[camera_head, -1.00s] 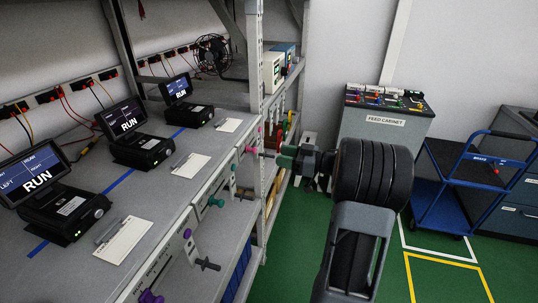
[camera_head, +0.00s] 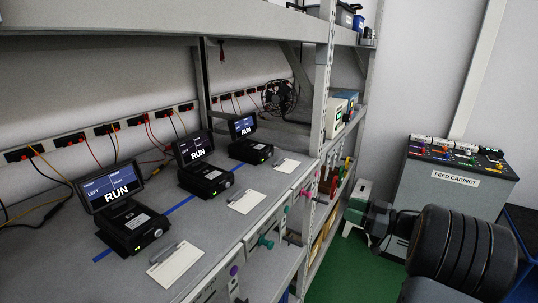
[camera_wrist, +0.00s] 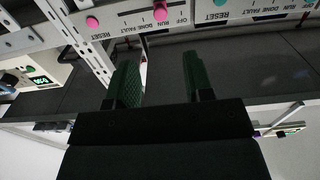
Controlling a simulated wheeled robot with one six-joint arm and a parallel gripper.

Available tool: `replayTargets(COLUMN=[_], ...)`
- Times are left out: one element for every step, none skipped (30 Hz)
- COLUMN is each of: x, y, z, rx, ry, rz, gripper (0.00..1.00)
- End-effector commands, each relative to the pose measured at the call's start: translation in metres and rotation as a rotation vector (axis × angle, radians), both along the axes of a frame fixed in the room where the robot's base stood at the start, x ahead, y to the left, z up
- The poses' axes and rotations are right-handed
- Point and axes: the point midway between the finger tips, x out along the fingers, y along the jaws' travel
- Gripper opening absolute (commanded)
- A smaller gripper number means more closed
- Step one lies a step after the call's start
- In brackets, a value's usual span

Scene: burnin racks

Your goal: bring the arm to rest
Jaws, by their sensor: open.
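My gripper (camera_wrist: 160,85) is open and empty in the wrist view, with two green-padded fingers apart and nothing between them. The rack's grey shelf front with its RUN and RESET switch panel (camera_wrist: 185,18) lies beyond the fingertips. In the head view my arm is at the lower right, in front of the feed cabinet (camera_head: 454,198) and to the right of the rack. The gripper end there points left toward the rack; its fingers are small and partly hidden.
Several units with RUN screens (camera_head: 112,187) stand on the rack shelf (camera_head: 205,255), with cards beside them. A rack post (camera_head: 323,90) rises near my arm. Knobs (camera_head: 265,242) stick out from the shelf front. Green floor (camera_head: 345,275) shows between rack and arm.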

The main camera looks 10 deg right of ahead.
Motion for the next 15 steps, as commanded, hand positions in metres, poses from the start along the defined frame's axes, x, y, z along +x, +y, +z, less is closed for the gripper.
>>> replayTargets(x=[0.002,0.004,0.009,0.014,0.019,0.026,0.031,0.035,0.038,0.039,0.039,0.038,0.036,0.033,0.027], y=[-0.002,-0.004,-0.009,-0.015,-0.021,-0.032,-0.042,-0.053,-0.069,-0.081,-0.091,-0.103,-0.11,-0.115,-0.12], z=[-0.002,-0.005,-0.008,-0.012,-0.015,-0.022,-0.028,-0.036,-0.042,-0.047,-0.05,-0.054,-0.056,-0.058,-0.06], rx=[-0.022,-0.042,-0.072,-0.099,-0.125,-0.162,-0.191,-0.22,-0.262,-0.294,-0.327,-0.368,-0.397,-0.422,-0.455], ry=[-0.004,-0.005,-0.005,-0.007,-0.005,0.003,0.016,0.032,0.058,0.082,0.109,0.152,0.188,0.228,0.287], rz=[-0.015,-0.032,-0.071,-0.111,-0.16,-0.24,-0.309,-0.383,-0.489,-0.569,-0.648,-0.744,-0.81,-0.873,-0.95], gripper=[0.47,0.47,0.47,0.47,0.47,0.47,0.47,0.47,0.47,0.47,0.47,0.47,0.47,0.47,0.47])
